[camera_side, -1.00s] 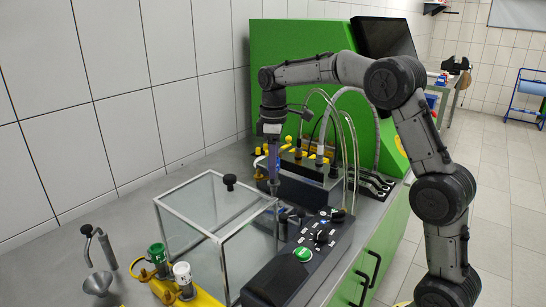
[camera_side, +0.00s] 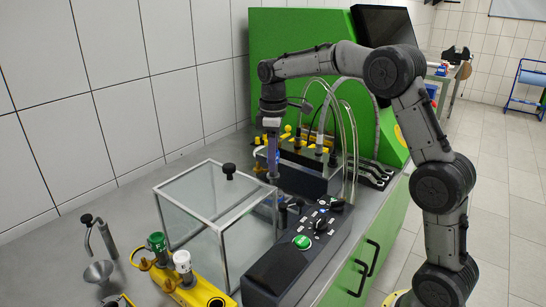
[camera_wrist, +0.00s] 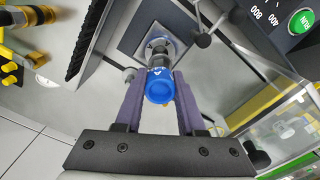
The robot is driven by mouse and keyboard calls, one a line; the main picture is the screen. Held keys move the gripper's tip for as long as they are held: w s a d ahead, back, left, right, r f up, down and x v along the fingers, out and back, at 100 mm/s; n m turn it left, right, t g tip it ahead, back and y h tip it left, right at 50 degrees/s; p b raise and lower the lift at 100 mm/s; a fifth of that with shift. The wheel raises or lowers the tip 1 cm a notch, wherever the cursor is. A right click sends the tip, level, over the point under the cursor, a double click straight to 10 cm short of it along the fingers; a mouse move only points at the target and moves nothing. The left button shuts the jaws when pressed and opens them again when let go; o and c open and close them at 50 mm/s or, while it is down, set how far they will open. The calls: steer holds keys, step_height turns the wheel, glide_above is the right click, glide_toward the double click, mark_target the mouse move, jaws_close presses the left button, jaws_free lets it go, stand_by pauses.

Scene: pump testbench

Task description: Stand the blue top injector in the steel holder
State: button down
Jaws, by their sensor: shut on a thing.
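The blue top injector (camera_wrist: 159,86) sits between the two purple-grey fingers of my gripper (camera_wrist: 158,78) in the wrist view. Its round blue cap faces the camera and its dark metal body points away. The gripper is shut on it. A square steel plate, which looks like the steel holder (camera_wrist: 128,42), lies behind the injector's lower end. I cannot tell whether the tip is inside it or just above it. In the side view my gripper (camera_side: 273,165) points down behind the glass box, with a little blue showing between the fingers. The holder is not clear there.
A glass box (camera_side: 200,179) with a black knob stands in front of the gripper. A dark control panel (camera_side: 300,255) with a green button lies to its right. Thin hoses (camera_side: 350,130) arch behind. Green-top and white-top injectors (camera_side: 183,268) stand in a yellow rack at lower left.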

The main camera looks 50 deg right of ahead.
mark_target(273, 174)
steer(key=shift+f, duration=0.75)
stand_by(0.4)
steer(key=shift+f, duration=0.3)
steer(key=shift+f, duration=0.65)
stand_by(0.3)
steer(key=shift+f, duration=0.35)
steer(key=shift+f, duration=0.6)
stand_by(0.7)
steer(key=shift+c, duration=2.2)
jaws_free()
steer(key=shift+r, duration=3.5)
